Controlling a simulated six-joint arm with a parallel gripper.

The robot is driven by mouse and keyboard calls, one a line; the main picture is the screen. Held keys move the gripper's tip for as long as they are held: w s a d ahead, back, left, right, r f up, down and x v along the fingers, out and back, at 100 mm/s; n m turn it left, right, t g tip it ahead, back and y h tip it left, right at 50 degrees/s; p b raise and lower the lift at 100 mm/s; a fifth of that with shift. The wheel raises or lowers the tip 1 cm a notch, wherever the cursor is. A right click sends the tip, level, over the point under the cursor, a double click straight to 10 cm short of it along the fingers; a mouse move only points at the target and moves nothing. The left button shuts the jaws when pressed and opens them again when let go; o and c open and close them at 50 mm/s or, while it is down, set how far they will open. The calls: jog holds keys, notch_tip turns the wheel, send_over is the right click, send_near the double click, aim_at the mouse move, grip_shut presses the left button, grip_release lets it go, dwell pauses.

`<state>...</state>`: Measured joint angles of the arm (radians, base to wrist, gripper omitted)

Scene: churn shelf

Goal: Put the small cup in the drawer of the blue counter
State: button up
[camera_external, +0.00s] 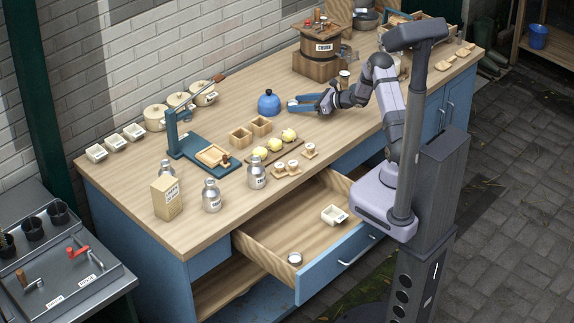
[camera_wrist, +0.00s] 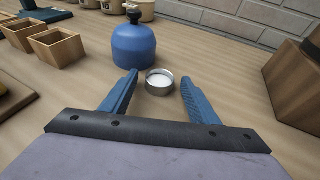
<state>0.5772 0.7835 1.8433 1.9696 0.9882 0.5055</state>
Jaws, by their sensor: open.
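A small round metal cup (camera_wrist: 160,86) with a white inside stands upright on the counter top in the wrist view. My gripper (camera_wrist: 158,79) is open, with one blue finger on each side of the cup near the tips and gaps on both sides. The blue counter's drawer (camera_external: 335,264) is pulled out.
A blue rounded jar (camera_wrist: 134,45) stands just beyond the left finger. Wooden boxes (camera_wrist: 57,48) are to the left, and a wooden block (camera_wrist: 292,88) is to the right. Metal milk cans (camera_external: 257,171) stand near the drawer. The drawer's middle is bare.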

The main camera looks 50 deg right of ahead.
jog(key=p+v, duration=0.2)
jog(key=v, duration=0.7)
jog(key=shift+s+d+r, duration=0.15)
jog(key=shift+s+d, duration=0.05)
jog(key=shift+s, duration=0.15)
jog(key=shift+o, duration=0.4)
jog(key=shift+v, duration=0.8)
